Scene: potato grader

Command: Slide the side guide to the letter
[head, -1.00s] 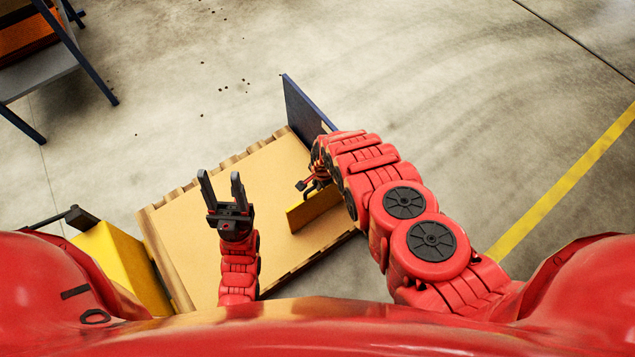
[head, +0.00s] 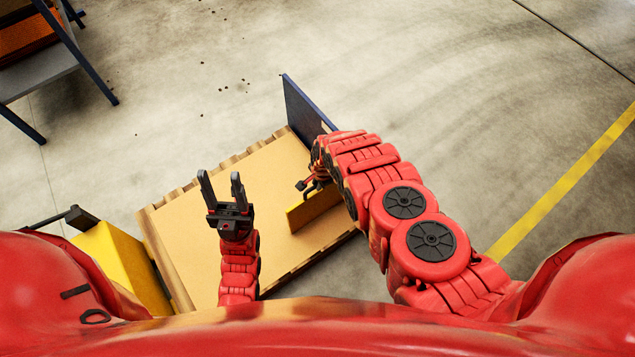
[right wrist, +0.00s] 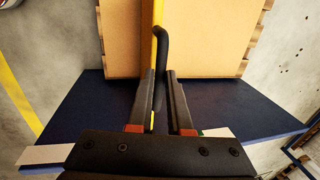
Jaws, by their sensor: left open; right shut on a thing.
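The yellow side guide (head: 313,210) stands on the tan board (head: 190,220), towards its right side. In the right wrist view the guide (right wrist: 159,25) is a thin upright yellow edge with a bent black handle (right wrist: 164,48). My right gripper (head: 313,184) is shut on that handle; its two fingers (right wrist: 160,76) lie on either side of it. My arm hides part of the guide in the head view. My left gripper (head: 222,180) is open and empty above the board. A white strip (right wrist: 45,154) lies along the blue panel; I can read no letter on it.
The dark blue panel (head: 304,108) stands at the board's far right edge. A yellow box (head: 120,258) is at the left. A grey stand with blue legs (head: 50,75) is at the upper left. The board left of the guide is bare apart from my left arm.

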